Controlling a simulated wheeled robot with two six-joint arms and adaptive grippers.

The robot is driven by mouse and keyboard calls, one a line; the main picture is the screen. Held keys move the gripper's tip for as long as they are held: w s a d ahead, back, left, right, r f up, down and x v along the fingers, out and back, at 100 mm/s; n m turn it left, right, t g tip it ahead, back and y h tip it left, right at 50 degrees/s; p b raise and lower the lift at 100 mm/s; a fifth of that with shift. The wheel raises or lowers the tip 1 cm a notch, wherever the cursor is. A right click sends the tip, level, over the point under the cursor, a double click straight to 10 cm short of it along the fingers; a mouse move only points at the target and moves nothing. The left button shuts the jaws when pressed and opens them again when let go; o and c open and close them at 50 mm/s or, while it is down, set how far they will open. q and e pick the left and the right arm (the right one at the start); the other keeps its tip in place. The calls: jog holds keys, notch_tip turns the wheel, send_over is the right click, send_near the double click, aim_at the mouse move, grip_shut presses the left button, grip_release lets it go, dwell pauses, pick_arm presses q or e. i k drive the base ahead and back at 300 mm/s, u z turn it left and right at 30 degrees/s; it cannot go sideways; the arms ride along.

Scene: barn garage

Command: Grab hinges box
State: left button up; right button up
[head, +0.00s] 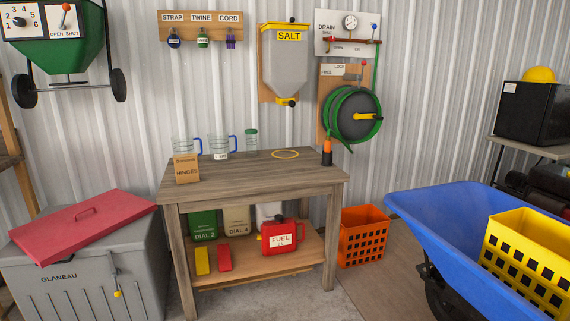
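The hinges box (187,170) is a small brown cardboard box labelled HINGES. It stands upright at the left front part of the wooden workbench top (260,173). A clear measuring jug with a blue handle stands close behind it. Neither of my grippers shows in the head view.
A grey chest (85,275) with a red lid stands left. An orange crate (362,236) and blue wheelbarrow (440,215) stand right.

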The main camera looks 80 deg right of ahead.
aim_at(186, 165)
jog(key=z, duration=2)
